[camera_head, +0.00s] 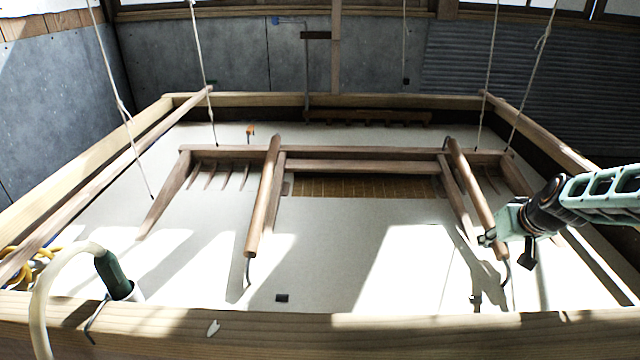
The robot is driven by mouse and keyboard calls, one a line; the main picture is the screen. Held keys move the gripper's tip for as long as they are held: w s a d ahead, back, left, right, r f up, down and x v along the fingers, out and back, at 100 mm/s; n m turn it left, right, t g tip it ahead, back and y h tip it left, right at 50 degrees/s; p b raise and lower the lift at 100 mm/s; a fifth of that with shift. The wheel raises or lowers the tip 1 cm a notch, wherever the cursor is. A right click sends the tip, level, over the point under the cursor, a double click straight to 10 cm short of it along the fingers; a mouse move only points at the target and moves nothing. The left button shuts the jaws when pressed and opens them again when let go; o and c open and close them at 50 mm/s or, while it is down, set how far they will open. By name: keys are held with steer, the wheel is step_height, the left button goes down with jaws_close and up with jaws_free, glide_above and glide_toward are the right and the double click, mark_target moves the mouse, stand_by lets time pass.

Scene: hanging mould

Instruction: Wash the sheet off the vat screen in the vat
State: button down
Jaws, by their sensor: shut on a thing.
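The vat (420,318) is a large wooden-walled basin full of pale liquid (330,290). The vat screen (365,186) shows as a brown slatted strip at the back of the wooden mould frame (360,166). Its nearer part is hidden under a pale surface, and I cannot tell sheet from liquid there. Two round wooden handles lie across the frame, a left handle (263,200) and a right handle (475,200). My mint-green gripper (487,239) comes from the right and is shut on the right handle near its front end. The fingertips are small and partly hidden.
Ropes (206,75) hang down at both sides of the mould. A pale hose with a dark green nozzle (115,276) crosses the vat's front left rim. A toothed wooden bar (370,117) lies along the back. Long wooden poles (130,165) run along the sides.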

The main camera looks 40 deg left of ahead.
steer(key=shift+s+f, duration=0.1)
steer(key=shift+f, duration=0.1)
steer(key=w+a+p, duration=0.1)
steer(key=w, duration=0.1)
steer(key=w+a+p, duration=0.1)
steer(key=w+a, duration=0.1)
steer(key=shift+w+r, duration=0.1)
steer(key=shift+w+a, duration=0.2)
steer(key=shift+w, duration=0.25)
steer(key=shift+s, duration=0.1)
steer(key=s+d+b, duration=0.1)
steer(key=s, duration=0.1)
steer(key=s+d+b, duration=0.1)
steer(key=s+d, duration=0.1)
steer(key=shift+s+f, duration=0.15)
steer(key=shift+f, duration=0.05)
steer(key=shift+s+d+r, duration=0.1)
steer(key=shift+s+d, duration=0.1)
steer(key=shift+s, duration=0.1)
